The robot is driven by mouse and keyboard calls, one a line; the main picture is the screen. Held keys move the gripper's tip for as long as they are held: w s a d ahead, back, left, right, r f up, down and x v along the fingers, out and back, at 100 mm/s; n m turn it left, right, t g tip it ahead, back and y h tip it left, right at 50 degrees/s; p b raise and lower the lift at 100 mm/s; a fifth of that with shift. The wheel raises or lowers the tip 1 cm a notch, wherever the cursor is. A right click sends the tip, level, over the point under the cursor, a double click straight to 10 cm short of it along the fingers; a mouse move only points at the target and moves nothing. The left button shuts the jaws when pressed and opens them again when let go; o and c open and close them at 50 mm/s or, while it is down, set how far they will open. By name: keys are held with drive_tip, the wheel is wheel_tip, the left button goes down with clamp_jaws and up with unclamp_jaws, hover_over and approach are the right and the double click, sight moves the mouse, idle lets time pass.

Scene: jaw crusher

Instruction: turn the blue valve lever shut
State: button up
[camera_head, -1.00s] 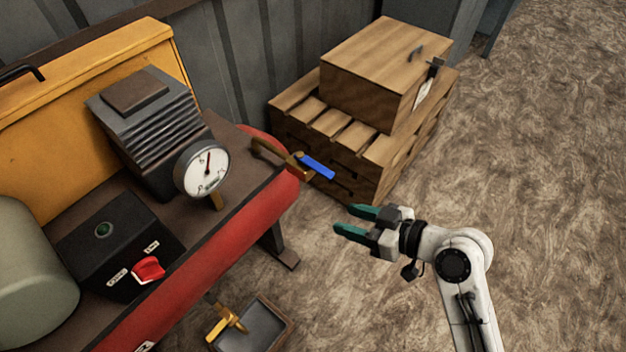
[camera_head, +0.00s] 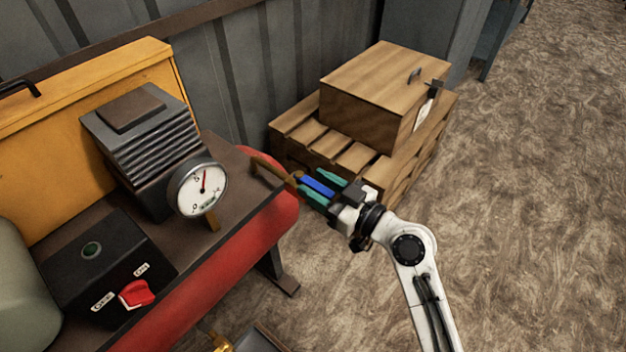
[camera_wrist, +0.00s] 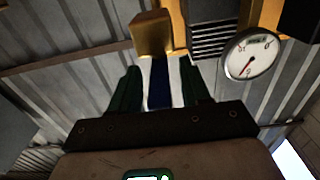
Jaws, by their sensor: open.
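The blue valve lever (camera_head: 318,186) sticks out to the right from a brass valve (camera_head: 297,178) at the end of the red tank. My gripper (camera_head: 323,187) is open, with one green finger on each side of the lever. In the wrist view the blue lever (camera_wrist: 159,84) stands between the two green fingers, with a visible space on each side. The brass valve body (camera_wrist: 151,34) is just beyond the fingertips.
The red tank (camera_head: 262,222) carries a round gauge (camera_head: 198,188) and a black box with a red switch (camera_head: 136,293). A wooden crate (camera_head: 375,85) on a pallet (camera_head: 300,118) stands close behind my gripper. The floor at the right is clear.

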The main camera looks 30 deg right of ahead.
drive_tip(key=shift+w+a, duration=0.35)
drive_tip(key=shift+w, duration=0.3)
drive_tip(key=shift+c, duration=0.3)
clamp_jaws()
